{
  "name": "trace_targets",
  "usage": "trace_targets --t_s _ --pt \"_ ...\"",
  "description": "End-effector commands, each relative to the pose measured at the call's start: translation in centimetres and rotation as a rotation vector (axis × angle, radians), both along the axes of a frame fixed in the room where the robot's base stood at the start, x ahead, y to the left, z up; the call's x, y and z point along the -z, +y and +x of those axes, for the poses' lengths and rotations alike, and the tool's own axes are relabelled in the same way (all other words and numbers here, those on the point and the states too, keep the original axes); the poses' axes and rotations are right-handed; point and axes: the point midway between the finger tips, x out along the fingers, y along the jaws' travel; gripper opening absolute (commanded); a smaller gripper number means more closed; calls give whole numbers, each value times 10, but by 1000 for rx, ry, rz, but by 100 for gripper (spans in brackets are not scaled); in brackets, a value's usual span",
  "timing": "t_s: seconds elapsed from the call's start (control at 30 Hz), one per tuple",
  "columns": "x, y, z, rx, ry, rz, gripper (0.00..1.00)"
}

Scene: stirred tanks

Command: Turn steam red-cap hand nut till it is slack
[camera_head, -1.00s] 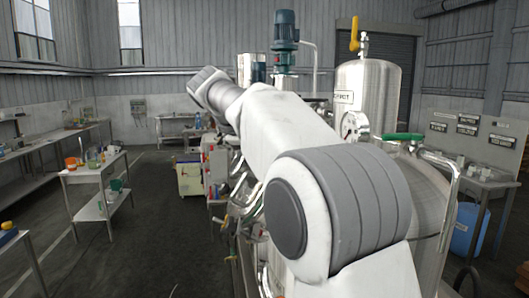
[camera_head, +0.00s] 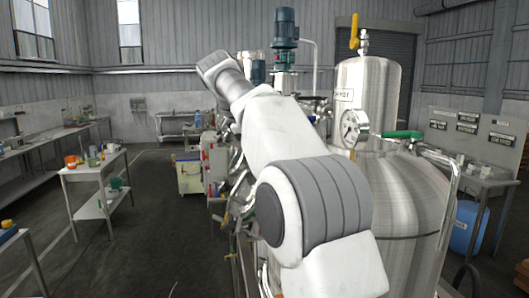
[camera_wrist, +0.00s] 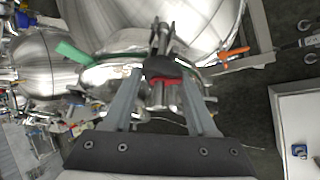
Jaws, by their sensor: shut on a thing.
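My gripper (camera_wrist: 161,76) shows in the wrist view, its two grey fingers on either side of a dark hand nut with a red part (camera_wrist: 171,82). The fingers are closed on the hand nut. It sits in front of shiny metal fittings at the rim of a steel vessel. The nut's lower side and the exact finger contacts are hard to make out. In the head view my white and grey arm fills the middle, and neither the gripper nor the hand nut can be made out there.
In the head view a steel tank (camera_head: 409,195) with a pressure gauge (camera_head: 353,128) and a green handle (camera_head: 402,135) stands right of my arm. The wrist view shows a green lever (camera_wrist: 72,50) and an orange lever (camera_wrist: 234,53) near the nut. Open floor (camera_head: 145,235) lies left.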

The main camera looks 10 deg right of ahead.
Motion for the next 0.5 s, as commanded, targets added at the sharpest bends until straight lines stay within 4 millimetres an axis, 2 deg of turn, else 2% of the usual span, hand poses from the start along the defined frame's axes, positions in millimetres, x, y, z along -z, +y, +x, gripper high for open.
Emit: trace_targets --t_s 0.1,0.13,0.2,0.27,0.3,0.5 --pt "0 0 0 1 0 -1 2" --pt "0 0 0 1 0 -1 63" --pt "0 0 0 1 0 0 76" --pt "0 0 0 1 0 0 86" --pt "0 0 0 1 0 0 88" --pt "0 0 0 1 0 0 88"
